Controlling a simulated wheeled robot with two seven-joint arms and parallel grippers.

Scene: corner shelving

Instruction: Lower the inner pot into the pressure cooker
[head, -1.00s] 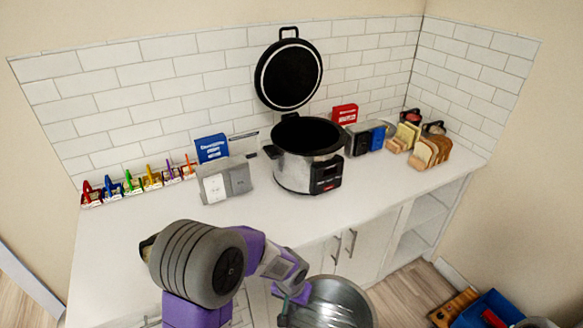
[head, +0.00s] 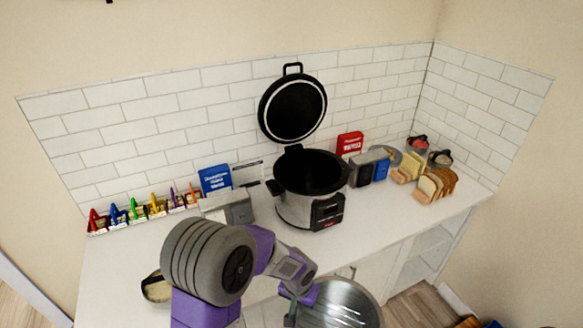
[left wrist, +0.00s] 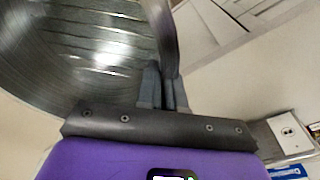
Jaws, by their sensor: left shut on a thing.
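The inner pot (head: 345,311) is a shiny metal bowl at the bottom edge of the head view, partly cut off. It is in front of the counter, nearer to me than the cooker. My left gripper (head: 300,293) is shut on its rim. In the left wrist view the fingers (left wrist: 164,88) pinch the rim, and the ridged inside of the pot (left wrist: 70,50) fills the upper left. The pressure cooker (head: 296,211) stands on the counter, silver with a black control panel. Its round lid (head: 292,108) stands open upright behind it, and its dark cavity looks empty. My right gripper is not in view.
On the counter (head: 390,230), a grey appliance (head: 238,208) and blue box (head: 215,180) stand left of the cooker. A toaster (head: 371,168), red box (head: 350,144) and bread (head: 436,185) are to its right. Several coloured clips line the back left. The counter front is mostly clear.

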